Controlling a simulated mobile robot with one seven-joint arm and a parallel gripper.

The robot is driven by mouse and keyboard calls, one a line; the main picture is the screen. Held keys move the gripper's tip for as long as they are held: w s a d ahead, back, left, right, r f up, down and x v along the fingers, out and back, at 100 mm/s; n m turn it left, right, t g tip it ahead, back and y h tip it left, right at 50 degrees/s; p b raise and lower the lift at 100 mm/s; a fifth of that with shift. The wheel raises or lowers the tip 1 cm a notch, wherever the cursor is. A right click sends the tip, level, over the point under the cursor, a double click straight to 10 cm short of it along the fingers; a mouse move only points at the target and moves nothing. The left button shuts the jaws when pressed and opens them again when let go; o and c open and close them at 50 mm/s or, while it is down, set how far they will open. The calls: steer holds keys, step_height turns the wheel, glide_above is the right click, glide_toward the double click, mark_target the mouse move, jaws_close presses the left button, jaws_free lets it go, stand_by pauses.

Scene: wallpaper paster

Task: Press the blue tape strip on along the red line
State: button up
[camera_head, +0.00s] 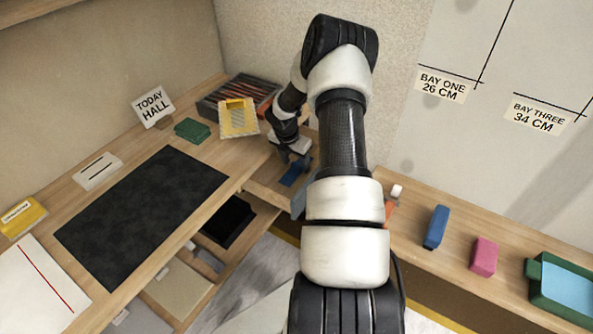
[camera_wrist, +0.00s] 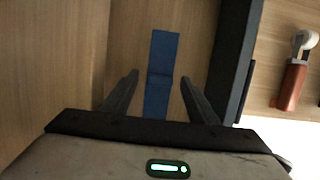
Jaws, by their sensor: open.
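The blue tape strip (camera_wrist: 162,65) lies flat in an open wooden drawer or tray, and it also shows in the head view (camera_head: 295,172). My gripper (camera_wrist: 158,80) is above the strip with its two fingers apart, one on each side of it. Whether the fingers touch the drawer floor cannot be told. In the head view my gripper (camera_head: 290,156) is partly hidden by my arm. The red line (camera_head: 46,278) runs across a white sheet (camera_head: 24,290) at the lower left of the workbench.
A black mat (camera_head: 143,215) lies on the bench (camera_head: 225,165). The drawer's dark side wall (camera_wrist: 236,60) is close right of my gripper. An orange-handled roller (camera_wrist: 293,80) lies beyond it. Blue and pink blocks (camera_head: 436,227) (camera_head: 484,256) and a green tray (camera_head: 537,296) stand on the right shelf.

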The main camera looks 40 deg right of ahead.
mark_target(296, 164)
steer(key=shift+f, duration=0.1)
steer(key=c, duration=1.1)
step_height(296, 164, up, 10)
steer(key=shift+r+p, duration=0.1)
steer(key=shift+p, duration=1)
